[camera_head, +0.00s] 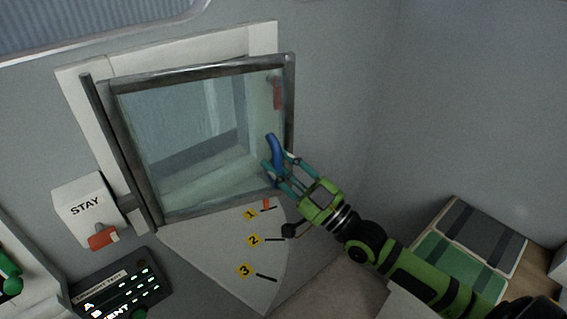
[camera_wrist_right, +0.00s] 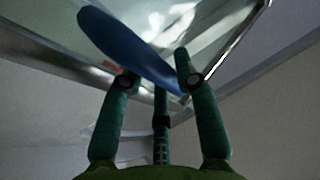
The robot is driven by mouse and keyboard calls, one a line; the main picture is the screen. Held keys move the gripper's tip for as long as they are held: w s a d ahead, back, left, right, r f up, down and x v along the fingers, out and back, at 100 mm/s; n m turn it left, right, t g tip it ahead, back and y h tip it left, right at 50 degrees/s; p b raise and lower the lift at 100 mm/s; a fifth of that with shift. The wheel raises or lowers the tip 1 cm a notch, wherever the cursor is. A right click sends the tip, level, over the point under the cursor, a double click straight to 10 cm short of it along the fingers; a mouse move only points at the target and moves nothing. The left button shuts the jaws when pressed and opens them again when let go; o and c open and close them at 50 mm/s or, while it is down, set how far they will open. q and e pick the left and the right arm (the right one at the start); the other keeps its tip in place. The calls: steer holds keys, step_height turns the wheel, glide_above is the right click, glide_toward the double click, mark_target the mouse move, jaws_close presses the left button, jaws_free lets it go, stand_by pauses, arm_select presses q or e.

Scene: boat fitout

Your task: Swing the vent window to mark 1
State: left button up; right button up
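The vent window (camera_head: 199,138) is a grey-framed glass pane standing out from its white surround, with its hinge side at the left. A blue handle (camera_head: 275,148) sits at its right side. A white sector plate (camera_head: 225,264) below carries yellow marks 1 (camera_head: 250,214), 2 (camera_head: 254,240) and 3 (camera_head: 245,271). A small red pointer (camera_head: 267,204) shows at the line of mark 1, by the window's lower right corner. My right gripper (camera_head: 279,166) has its fingers apart, one on each side of the handle, which also shows in the right wrist view (camera_wrist_right: 128,45). Contact is unclear.
A white STAY box (camera_head: 88,211) with an orange lever (camera_head: 103,237) is on the wall left of the window. A dark panel with lit keys (camera_head: 122,288) lies below it. Green and grey cushions (camera_head: 470,245) are at the lower right. The wall right of the window is bare.

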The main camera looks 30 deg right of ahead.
steer(key=shift+o, duration=0.5)
steer(key=shift+r, duration=0.2)
steer(key=shift+s+f, duration=0.1)
steer(key=v, duration=1.2)
steer(key=shift+f, duration=0.1)
